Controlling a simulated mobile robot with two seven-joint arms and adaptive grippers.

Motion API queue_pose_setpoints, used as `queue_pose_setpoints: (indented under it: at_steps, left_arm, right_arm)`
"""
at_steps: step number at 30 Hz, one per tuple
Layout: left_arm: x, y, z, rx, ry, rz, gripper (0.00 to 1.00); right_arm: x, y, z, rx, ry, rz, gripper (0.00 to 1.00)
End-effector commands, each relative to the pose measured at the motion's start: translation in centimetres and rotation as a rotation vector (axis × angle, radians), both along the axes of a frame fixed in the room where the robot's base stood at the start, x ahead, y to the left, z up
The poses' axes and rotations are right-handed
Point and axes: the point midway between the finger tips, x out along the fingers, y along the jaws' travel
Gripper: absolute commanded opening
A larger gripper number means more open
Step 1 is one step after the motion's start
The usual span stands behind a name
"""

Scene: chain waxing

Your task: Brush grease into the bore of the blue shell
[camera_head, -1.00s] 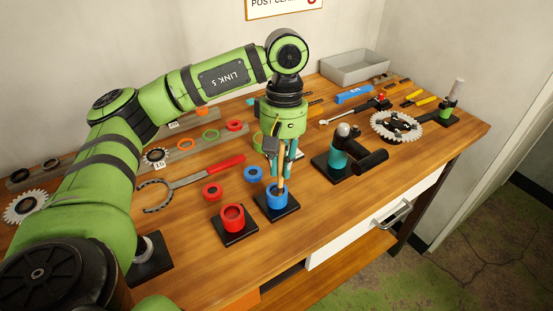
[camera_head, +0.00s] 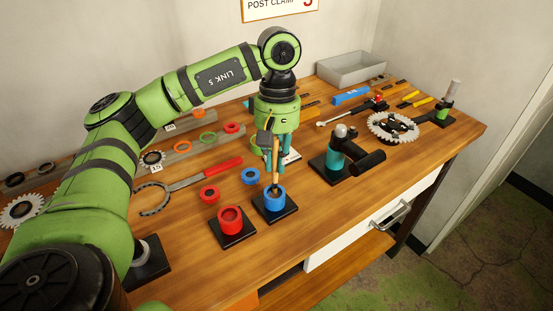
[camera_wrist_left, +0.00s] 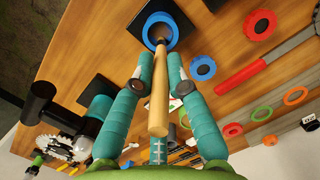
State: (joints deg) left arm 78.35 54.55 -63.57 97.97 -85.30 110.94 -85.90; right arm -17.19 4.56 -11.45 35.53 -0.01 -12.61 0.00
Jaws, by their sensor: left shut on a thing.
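The blue shell (camera_head: 268,205) stands upright on a black square base near the front of the bench. It also shows as a blue ring in the left wrist view (camera_wrist_left: 174,25). My left gripper (camera_head: 276,170) is above it, fingers pointing down, shut on a brush with a wooden handle (camera_wrist_left: 158,97). The brush hangs nearly upright, its dark tip at the mouth of the shell's bore. How deep the tip sits is hard to tell. Any grease is too small to see. My right gripper is not in view.
A red shell (camera_head: 231,221) on its own base stands just left, with a red ring (camera_head: 210,195) and a blue ring (camera_head: 251,176) behind. A teal and black fixture (camera_head: 338,160) stands to the right. A red-handled wrench (camera_head: 217,170) lies left. The bench front is clear.

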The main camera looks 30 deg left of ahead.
Motion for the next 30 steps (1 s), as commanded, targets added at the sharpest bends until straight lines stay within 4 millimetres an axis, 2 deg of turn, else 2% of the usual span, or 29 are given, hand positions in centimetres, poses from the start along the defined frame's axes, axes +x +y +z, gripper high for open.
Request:
queue_pose_setpoints:
  at_steps: [7, 18, 30]
  left_arm:
    - [-0.2, -0.1, -0.1, 0.0, 0.001, -0.001, 0.0]
    - [-1.9, -0.4, 0.1, 0.001, 0.001, 0.0, 0.0]
    - [-1.7, -0.5, 0.1, 0.0, 0.0, 0.0, 0.0]
  right_arm:
    - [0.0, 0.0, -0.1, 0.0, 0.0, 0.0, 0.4]
    - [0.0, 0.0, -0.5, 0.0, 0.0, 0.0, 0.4]
    - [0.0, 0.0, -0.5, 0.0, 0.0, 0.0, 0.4]
